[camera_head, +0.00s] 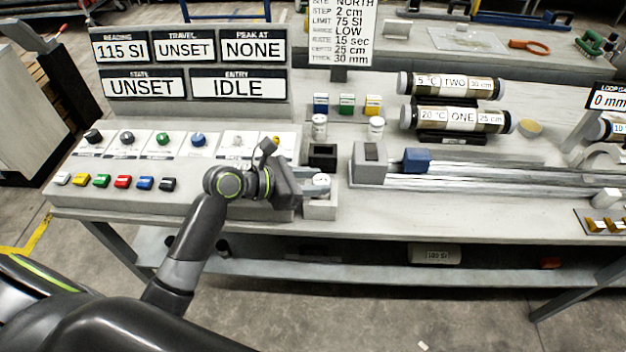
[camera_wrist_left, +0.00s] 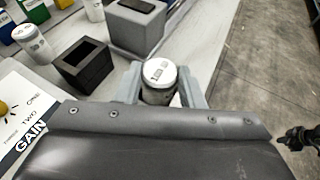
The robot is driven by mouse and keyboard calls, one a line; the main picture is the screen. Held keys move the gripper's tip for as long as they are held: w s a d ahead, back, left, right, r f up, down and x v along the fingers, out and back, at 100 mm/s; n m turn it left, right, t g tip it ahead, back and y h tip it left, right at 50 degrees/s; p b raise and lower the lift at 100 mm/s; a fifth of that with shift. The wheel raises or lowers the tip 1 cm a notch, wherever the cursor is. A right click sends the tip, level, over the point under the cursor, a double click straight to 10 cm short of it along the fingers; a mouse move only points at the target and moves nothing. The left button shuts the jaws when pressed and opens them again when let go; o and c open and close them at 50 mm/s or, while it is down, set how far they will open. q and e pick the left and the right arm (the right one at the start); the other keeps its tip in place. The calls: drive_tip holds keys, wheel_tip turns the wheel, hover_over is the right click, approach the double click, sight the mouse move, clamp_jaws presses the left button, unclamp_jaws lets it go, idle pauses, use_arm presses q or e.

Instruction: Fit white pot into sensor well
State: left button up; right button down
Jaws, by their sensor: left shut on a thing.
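A black open-topped square box (camera_head: 322,150), which looks like the sensor well, is just behind the pot. In the left wrist view this box (camera_wrist_left: 70,75) is left of the pot, apart from it, and its opening looks empty. A pale grey block (camera_head: 319,210) shows below the pot; I cannot tell whether they touch. My right gripper is not in view.
Two other white pots (camera_head: 319,132) (camera_head: 376,132) stand behind the black box. A grey block (camera_head: 369,172) with a dark top slot stands to the right, beside a rail with a blue piece (camera_head: 417,160). The control desk (camera_head: 190,205) with knobs and coloured buttons is at left.

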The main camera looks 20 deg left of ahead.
use_arm(q)
drive_tip(key=o, duration=1)
drive_tip(key=shift+f, duration=0.1)
drive_tip(key=shift+o, duration=0.2)
drive_tip(key=shift+a, duration=0.1)
drive_tip(key=v, duration=1.2)
drive_tip(key=shift+p, duration=0.3)
